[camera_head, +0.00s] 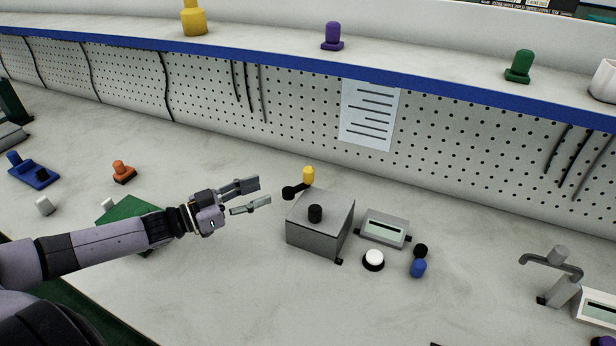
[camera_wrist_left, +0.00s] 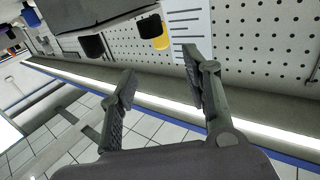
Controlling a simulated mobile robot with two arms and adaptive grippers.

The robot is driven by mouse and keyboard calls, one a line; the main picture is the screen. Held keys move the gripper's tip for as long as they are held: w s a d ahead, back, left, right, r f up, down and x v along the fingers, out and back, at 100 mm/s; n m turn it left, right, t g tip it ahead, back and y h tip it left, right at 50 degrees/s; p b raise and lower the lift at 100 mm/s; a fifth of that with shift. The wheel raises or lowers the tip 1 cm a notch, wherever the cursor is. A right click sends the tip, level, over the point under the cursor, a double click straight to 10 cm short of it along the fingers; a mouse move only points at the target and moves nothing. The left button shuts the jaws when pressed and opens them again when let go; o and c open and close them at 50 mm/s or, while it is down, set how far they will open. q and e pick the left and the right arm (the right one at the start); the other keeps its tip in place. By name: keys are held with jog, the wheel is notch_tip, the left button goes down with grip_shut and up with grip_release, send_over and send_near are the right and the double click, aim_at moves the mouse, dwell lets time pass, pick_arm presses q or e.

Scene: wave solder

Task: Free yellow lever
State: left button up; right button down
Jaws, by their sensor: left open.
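The yellow lever (camera_head: 308,176) stands upright at the back left corner of a grey metal box (camera_head: 318,242). A black rounded part (camera_head: 290,192) reaches out to the left beside its foot; whether the two are joined is not clear. My left gripper (camera_head: 262,193) is open and empty, a short way left of the black part, with its fingers pointing right towards it. In the left wrist view, the yellow lever (camera_wrist_left: 153,32) and a black part (camera_wrist_left: 92,46) show beyond the open fingers (camera_wrist_left: 160,70), apart from them. My right gripper is not in view.
A black knob (camera_head: 315,213) tops the box. A display unit (camera_head: 385,229), a white button (camera_head: 374,259) and a blue knob (camera_head: 418,268) stand right of it. A green block (camera_head: 130,212) lies under my left arm. The pegboard (camera_head: 440,140) rises behind. The front bench is mostly clear.

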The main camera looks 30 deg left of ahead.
aim_at(308, 174)
pick_arm(q)
jog(key=x, duration=1.4)
jog(key=shift+w+d+p, duration=0.1)
jog(key=shift+w+p, duration=0.15)
jog(key=shift+p, duration=0.05)
grip_shut()
dwell(0.6)
